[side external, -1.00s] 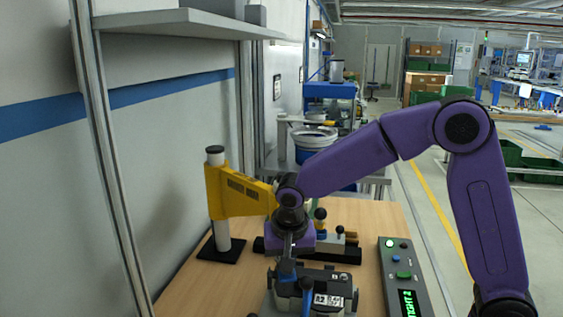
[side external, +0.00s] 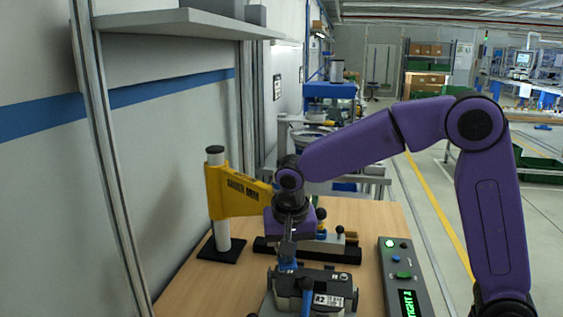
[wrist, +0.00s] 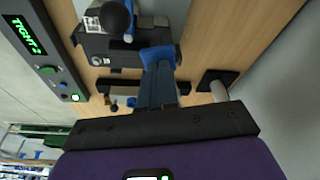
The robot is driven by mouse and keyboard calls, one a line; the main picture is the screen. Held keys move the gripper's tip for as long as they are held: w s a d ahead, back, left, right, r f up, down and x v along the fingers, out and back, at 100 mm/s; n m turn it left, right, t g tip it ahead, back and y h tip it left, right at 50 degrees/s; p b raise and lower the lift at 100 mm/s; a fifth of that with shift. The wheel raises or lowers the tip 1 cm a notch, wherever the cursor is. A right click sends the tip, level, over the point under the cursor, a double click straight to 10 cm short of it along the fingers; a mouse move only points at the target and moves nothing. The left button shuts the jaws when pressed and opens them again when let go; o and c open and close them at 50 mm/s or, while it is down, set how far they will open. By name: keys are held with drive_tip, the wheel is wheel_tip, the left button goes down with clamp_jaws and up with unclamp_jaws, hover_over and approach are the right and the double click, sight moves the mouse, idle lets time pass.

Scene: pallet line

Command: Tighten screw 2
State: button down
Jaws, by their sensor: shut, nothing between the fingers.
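The black fixture block (side external: 325,279) stands on the bench and carries a white label reading R2. It also shows in the wrist view (wrist: 95,45). My gripper (side external: 288,265) points down over the block's back left side; its blue fingertips (wrist: 158,55) are together with nothing visible between them. I cannot tell whether they touch the block. No screw can be made out; the fingers cover part of the block. A control box (side external: 393,262) to the right has a green display, which reads TIGHT 2 in the wrist view (wrist: 24,34).
A blue lever (side external: 307,295) stands at the block's front, with a black ball knob (wrist: 116,16) in the wrist view. A yellow arm (side external: 235,192) on a white post is behind left. A black rail (side external: 335,252) with small parts lies behind the block.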

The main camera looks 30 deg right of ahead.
drive_tip(key=shift+w+d+v, duration=0.1)
drive_tip(key=shift+w+v, duration=0.1)
drive_tip(key=shift+v, duration=0.7)
drive_tip(key=shift+w+d+v, duration=0.1)
drive_tip(key=shift+w+v, duration=0.1)
drive_tip(key=shift+v, duration=0.7)
drive_tip(key=shift+w+d+v, duration=0.15)
drive_tip(key=shift+v, duration=0.75)
drive_tip(key=shift+s+r, duration=0.1)
drive_tip(key=shift+r, duration=0.05)
drive_tip(key=s+d+f+n, duration=0.2)
drive_tip(key=s+d+n, duration=0.3)
drive_tip(key=s, duration=0.5)
drive_tip(key=s+d+f+n+g+y, duration=0.1)
drive_tip(key=s+d+f+n, duration=0.1)
drive_tip(key=s+d+n, duration=0.2)
drive_tip(key=s+d+f+n+g, duration=0.1)
drive_tip(key=s+d+f+n, duration=0.2)
drive_tip(key=s+n, duration=0.6)
drive_tip(key=s+d, duration=0.2)
drive_tip(key=s, duration=0.5)
drive_tip(key=shift+s+d+y, duration=0.3)
drive_tip(key=shift+d+y, duration=0.05)
drive_tip(key=shift+y, duration=0.05)
